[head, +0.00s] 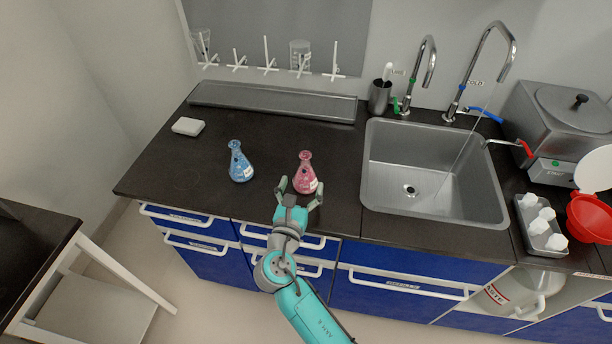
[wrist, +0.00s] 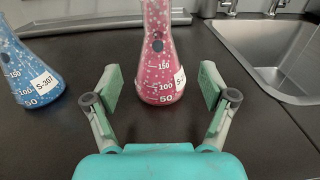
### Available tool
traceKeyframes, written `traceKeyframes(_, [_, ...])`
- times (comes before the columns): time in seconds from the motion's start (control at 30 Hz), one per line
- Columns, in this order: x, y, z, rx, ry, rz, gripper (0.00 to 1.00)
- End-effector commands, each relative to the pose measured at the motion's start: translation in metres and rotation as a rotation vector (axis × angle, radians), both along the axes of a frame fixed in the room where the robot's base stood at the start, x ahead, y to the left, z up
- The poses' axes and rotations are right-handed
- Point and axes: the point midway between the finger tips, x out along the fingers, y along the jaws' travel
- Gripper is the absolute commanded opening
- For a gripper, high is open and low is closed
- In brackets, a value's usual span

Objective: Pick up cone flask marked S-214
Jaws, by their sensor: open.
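A pink cone flask (head: 305,174) stands upright on the black bench, left of the sink. In the wrist view the pink flask (wrist: 159,62) is straight ahead, and its label is cut off by its curve, so only "S-2" can be made out. A blue cone flask (head: 240,163) stands to its left; in the wrist view the blue flask (wrist: 30,75) is labelled S-307. My gripper (head: 299,190) is open and empty just in front of the pink flask. In the wrist view my gripper (wrist: 160,90) has one pad on each side of the flask's lower part, with gaps.
A steel sink (head: 378,195) with taps lies to the right. A long grey tray (head: 270,100) runs along the back, and a white block (head: 188,126) lies at the back left.

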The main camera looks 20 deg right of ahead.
Motion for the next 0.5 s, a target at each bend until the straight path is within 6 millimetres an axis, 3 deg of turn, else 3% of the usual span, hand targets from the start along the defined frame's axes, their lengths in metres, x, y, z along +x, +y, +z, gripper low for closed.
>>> traceKeyframes(0.5, [0.044, -0.028, -0.002, -0.001, 0.001, 0.000, 0.83])
